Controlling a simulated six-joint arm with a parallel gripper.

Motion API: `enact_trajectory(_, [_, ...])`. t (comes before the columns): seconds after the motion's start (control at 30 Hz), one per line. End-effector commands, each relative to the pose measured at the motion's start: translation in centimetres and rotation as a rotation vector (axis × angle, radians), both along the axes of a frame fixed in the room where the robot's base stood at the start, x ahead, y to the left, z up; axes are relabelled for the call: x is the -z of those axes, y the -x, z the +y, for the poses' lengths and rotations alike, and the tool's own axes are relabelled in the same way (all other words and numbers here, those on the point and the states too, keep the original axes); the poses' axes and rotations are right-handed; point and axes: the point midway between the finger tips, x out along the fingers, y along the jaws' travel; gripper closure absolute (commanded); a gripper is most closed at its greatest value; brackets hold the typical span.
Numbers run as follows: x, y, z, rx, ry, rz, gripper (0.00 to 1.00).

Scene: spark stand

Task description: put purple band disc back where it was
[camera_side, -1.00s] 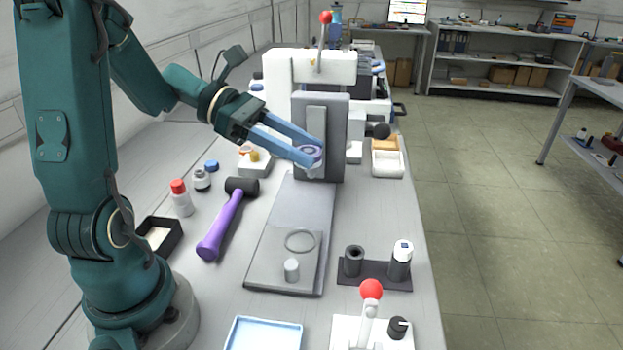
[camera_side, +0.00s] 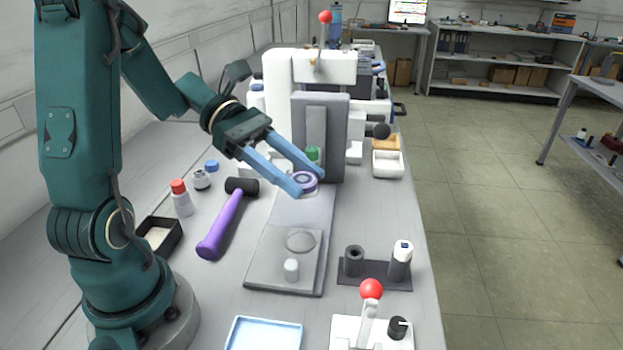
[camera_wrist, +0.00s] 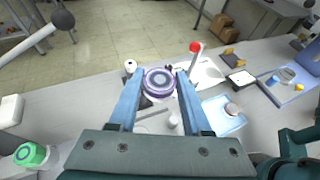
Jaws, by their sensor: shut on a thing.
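The purple band disc (camera_side: 304,181) is between the blue fingers of my gripper (camera_side: 309,184), which is shut on it. In the side view it is held above the grey plate (camera_side: 260,262), in front of the grey upright block (camera_side: 333,125). It also shows in the wrist view (camera_wrist: 159,83) between the fingertips. A round ring mark (camera_side: 301,241) lies on the front part of the plate, with a small pale cylinder (camera_side: 291,269) near it.
A purple-handled mallet (camera_side: 222,222) lies left of the plate. A dark holder (camera_side: 374,274) stands to the right. A red-knobbed lever (camera_side: 371,291) and a blue tray (camera_side: 264,335) are in front. A green-topped thing (camera_side: 313,153) sits at the upright block.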

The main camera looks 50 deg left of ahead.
Motion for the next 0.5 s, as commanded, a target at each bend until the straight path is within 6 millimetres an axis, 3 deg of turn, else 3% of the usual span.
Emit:
enact_trajectory(0.1, [2.3, 3.3, -3.5, 0.298, 0.009, 0.006, 1.0])
enact_trajectory(0.2, [3.8, 6.4, -5.7, 0.535, 0.008, 0.004, 1.0])
enact_trajectory(0.33, [5.0, 9.5, -7.4, 0.753, 0.005, 0.001, 1.0])
enact_trajectory(0.5, [5.6, 11.3, -8.5, 0.866, 0.002, -0.002, 1.0])
